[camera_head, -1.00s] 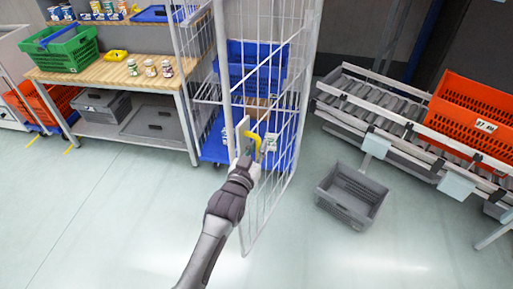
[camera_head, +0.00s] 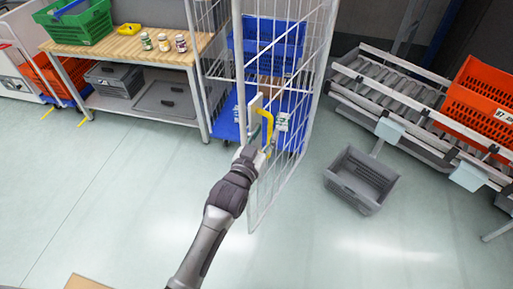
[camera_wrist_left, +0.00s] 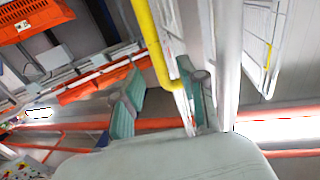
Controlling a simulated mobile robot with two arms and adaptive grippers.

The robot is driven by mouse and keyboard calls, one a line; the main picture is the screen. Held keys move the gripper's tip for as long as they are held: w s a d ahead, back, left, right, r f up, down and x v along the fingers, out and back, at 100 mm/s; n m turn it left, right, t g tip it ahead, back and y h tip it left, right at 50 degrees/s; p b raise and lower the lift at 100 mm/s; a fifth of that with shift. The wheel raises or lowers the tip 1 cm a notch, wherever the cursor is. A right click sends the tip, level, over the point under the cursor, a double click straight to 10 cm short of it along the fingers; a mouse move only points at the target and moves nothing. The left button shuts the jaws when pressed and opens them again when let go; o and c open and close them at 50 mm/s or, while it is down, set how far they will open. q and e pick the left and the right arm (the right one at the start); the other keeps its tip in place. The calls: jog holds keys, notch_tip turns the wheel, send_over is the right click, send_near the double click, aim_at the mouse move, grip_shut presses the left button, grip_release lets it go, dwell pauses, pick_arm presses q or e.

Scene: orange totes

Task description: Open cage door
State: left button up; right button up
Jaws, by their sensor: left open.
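The cage (camera_head: 240,62) is a tall white wire frame on a blue base in the middle of the head view. Its mesh door panel (camera_head: 284,165) has a yellow handle (camera_head: 267,126) beside a pale latch plate. My left gripper (camera_head: 258,148) is at the handle's lower end. In the left wrist view, the yellow handle (camera_wrist_left: 152,42) comes down between the teal fingers of my left gripper (camera_wrist_left: 160,100), which are apart. Whether they touch it I cannot tell. How far the panel stands from the frame is unclear. My right gripper is not in view.
A blue crate (camera_head: 270,45) is inside the cage. A grey crate (camera_head: 361,180) lies on the floor to the right, near a roller conveyor (camera_head: 385,85) with an orange tote (camera_head: 485,95). A wooden workbench (camera_head: 125,46) stands left. The floor in front is mostly clear.

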pick_arm(q)
jog(key=v, duration=0.7)
jog(key=shift+s, duration=0.35)
